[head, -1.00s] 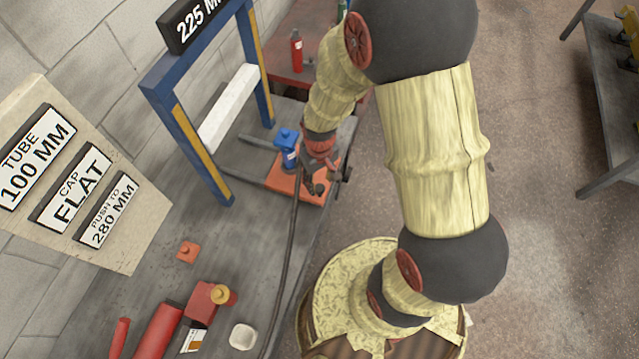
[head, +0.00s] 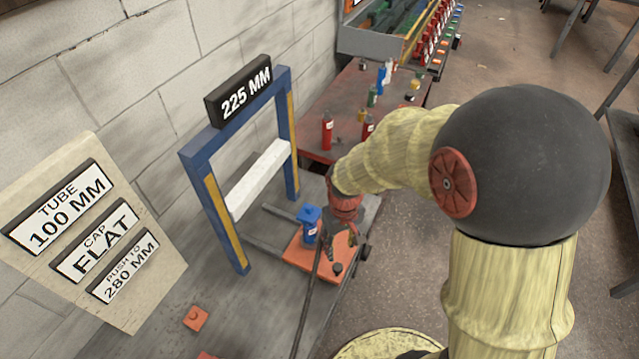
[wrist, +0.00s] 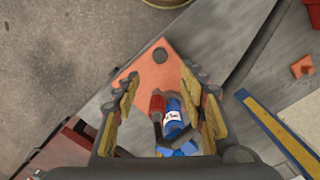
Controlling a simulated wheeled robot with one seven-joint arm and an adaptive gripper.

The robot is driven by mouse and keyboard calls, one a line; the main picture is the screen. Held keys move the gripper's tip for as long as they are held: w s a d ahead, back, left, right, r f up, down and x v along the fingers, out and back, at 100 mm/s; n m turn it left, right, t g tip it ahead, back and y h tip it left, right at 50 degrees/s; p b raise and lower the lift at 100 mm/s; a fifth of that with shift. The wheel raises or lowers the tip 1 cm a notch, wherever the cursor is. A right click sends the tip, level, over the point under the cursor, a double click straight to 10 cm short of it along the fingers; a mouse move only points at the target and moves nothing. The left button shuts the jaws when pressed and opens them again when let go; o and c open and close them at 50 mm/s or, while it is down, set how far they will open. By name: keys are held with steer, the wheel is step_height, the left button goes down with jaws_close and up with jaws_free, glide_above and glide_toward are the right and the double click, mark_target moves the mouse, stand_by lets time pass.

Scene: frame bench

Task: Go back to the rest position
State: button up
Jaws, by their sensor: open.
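My gripper (head: 338,245) is open, low over the orange plate (head: 299,256) at the bench's right edge. In the wrist view its two yellow-padded fingers (wrist: 162,92) stand wide apart. A blue capped part with a white label (head: 310,229) stands on the plate, left of my gripper. In the wrist view this blue part (wrist: 173,117) and a red cylinder (wrist: 157,104) beside it show between the fingers. I cannot tell whether either touches a finger. The orange plate (wrist: 158,70) also shows beyond the fingertips.
A blue frame (head: 226,226) with a white crossbar and a 225 MM sign stands left of the plate. A sign board (head: 120,310) is at the left. A red table (head: 345,97) with several small bottles lies behind. Open floor (head: 390,270) is at the right.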

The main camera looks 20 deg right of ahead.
steer(key=s+r+t, duration=0.2)
steer(key=s+r, duration=0.3)
steer(key=r, duration=0.7)
steer(key=s+a+r+m+t, duration=0.1)
steer(key=s+r+t, duration=0.2)
steer(key=r, duration=1)
steer(key=s, duration=0.3)
steer(key=shift+a+t, duration=0.25)
steer(key=shift+t, duration=0.05)
